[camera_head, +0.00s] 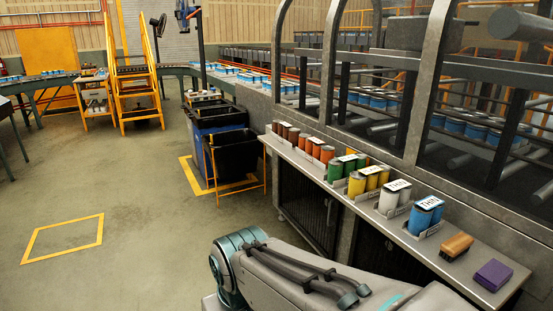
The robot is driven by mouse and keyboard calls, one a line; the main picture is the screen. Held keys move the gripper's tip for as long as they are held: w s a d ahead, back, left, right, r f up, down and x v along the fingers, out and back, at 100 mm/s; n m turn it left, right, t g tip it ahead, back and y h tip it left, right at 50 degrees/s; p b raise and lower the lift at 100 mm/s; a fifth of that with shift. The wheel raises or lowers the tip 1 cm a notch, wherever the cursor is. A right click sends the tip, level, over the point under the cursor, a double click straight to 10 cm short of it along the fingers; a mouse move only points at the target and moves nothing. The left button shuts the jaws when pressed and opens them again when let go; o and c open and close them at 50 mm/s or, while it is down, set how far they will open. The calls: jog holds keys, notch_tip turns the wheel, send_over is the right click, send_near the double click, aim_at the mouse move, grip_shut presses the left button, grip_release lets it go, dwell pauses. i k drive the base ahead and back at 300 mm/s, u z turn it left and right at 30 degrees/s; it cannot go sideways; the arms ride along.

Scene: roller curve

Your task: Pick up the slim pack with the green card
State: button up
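A row of packs of upright cans stands in grey trays along the narrow metal shelf (463,262) at right. The green pack (336,171) stands mid-row, between the orange pack (327,154) and the yellow pack (357,184). It has a pale lettered top, too small to read. I cannot tell whether this green is a card or the cans' own colour, or which pack is the slim one. My arm lies across the bottom of the view, well apart from the packs. My gripper is not in view.
A white pack (389,199), a blue pack (425,217), a brown-topped brush or block (457,244) and a purple block (493,275) also stand on the shelf. Metal guard frames rise behind it. A black bin (236,152) stands left of it. The floor at left is open.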

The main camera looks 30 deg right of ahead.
aim_at(340, 168)
jog(key=z, duration=0.3)
jog(key=i, duration=1.25)
jog(key=z, duration=1.55)
jog(key=i, duration=0.7)
jog(key=z, duration=0.65)
jog(key=i, duration=0.5)
jog(key=u, duration=0.05)
